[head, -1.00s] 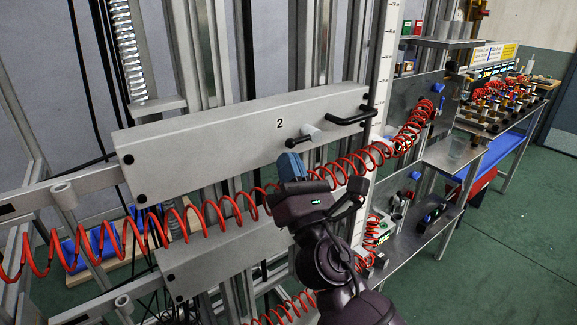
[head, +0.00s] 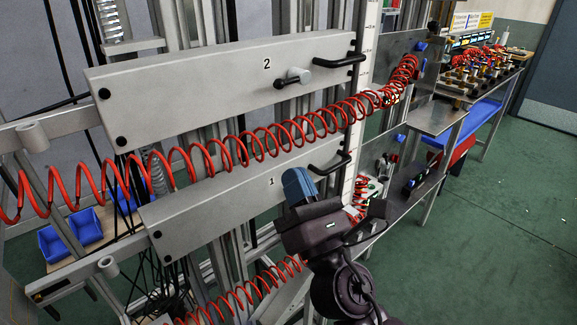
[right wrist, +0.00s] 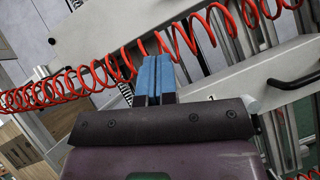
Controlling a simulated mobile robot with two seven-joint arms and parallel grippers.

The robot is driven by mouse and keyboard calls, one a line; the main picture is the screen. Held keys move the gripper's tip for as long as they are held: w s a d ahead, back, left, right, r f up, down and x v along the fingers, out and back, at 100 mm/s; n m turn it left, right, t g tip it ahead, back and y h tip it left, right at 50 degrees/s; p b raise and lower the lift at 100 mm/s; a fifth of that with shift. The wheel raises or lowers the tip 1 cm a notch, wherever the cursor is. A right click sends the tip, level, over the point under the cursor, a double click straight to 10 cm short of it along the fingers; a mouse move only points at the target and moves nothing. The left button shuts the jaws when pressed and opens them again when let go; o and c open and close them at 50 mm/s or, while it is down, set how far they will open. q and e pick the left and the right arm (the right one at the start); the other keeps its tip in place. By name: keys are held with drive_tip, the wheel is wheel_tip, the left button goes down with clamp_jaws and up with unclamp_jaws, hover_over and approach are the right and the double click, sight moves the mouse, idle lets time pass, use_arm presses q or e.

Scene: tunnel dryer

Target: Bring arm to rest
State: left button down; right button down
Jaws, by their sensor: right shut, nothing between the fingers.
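My right arm comes in from the bottom of the head view. Its gripper (head: 298,187) has blue fingertips and is shut and empty, in front of the lower grey panel marked 1 (head: 215,190). In the right wrist view the blue fingers (right wrist: 155,78) lie side by side, with the red coiled hose (right wrist: 85,80) beyond them. In the head view the red coiled hose (head: 262,143) passes above the gripper; I cannot tell if they touch. My left gripper is not in view.
The upper panel marked 2 (head: 200,85) has a knob (head: 298,75) and a black handle (head: 341,61). The lower panel also has a black handle (head: 330,163). A metal shelf (head: 435,116) stands to the right. Green floor (head: 480,220) is clear at the right. Blue bins (head: 86,226) sit low left.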

drive_tip(key=shift+s+f, duration=0.1)
drive_tip(key=shift+s, duration=0.1)
idle(0.3)
drive_tip(key=w+d+f+m+g+h, duration=0.1)
drive_tip(key=d+f+m+g+h, duration=0.3)
drive_tip(key=f+m, duration=0.8)
drive_tip(key=w+d+f+m+g+h, duration=0.1)
drive_tip(key=w+d+f+m+h, duration=0.15)
drive_tip(key=d+f+m, duration=0.85)
drive_tip(key=s+d+f+m+g+h, duration=0.1)
drive_tip(key=s+d+f+m+g, duration=0.2)
drive_tip(key=s+f+m, duration=0.3)
drive_tip(key=s+d+f+m+g+h, duration=0.2)
drive_tip(key=s+d+f+m, duration=0.3)
drive_tip(key=s+f, duration=0.6)
drive_tip(key=shift+s+d+f+m+g, duration=0.25)
drive_tip(key=shift+s+m+g, duration=0.25)
drive_tip(key=shift+s+g, duration=0.5)
